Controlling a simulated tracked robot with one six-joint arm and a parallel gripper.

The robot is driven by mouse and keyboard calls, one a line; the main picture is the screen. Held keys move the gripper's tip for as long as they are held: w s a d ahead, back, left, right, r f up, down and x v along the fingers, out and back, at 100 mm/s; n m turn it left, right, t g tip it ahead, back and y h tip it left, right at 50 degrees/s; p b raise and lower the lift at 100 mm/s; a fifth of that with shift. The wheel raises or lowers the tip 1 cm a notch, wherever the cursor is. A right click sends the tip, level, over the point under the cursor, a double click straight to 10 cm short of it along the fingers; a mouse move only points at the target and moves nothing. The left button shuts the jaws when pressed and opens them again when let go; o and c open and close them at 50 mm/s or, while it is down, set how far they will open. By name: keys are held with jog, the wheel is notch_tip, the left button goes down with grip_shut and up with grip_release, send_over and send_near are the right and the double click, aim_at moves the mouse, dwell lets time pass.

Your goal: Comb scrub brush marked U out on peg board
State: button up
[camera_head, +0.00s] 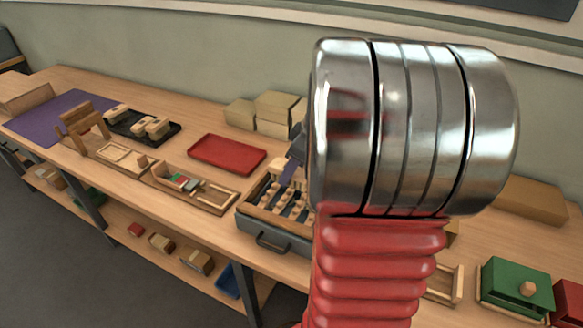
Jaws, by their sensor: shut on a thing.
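The peg board (262,216) is a wooden-framed tray with rows of pale pegs, on a dark grey base with a front handle, at mid bench. My gripper (294,158), dark and mostly hidden behind my own arm, is shut on a small pale wooden scrub brush (279,165). Bluish bristles (289,174) hang under the brush, just above or among the pegs; I cannot tell whether they touch. No letter is readable on it. The right part of the peg board is hidden by my arm.
A red tray (227,153) lies left of the peg board. Further left are a wooden tray (210,201) with coloured pieces, a black tray (119,126) with pale brushes, and a purple mat (45,121). Cardboard boxes (278,110) stand behind. A green box (516,286) is at right.

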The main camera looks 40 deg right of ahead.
jog(key=shift+f, duration=0.15)
notch_tip(320, 180, down, 7)
jog(key=shift+r, duration=0.2)
dwell(0.5)
jog(key=shift+r, duration=0.15)
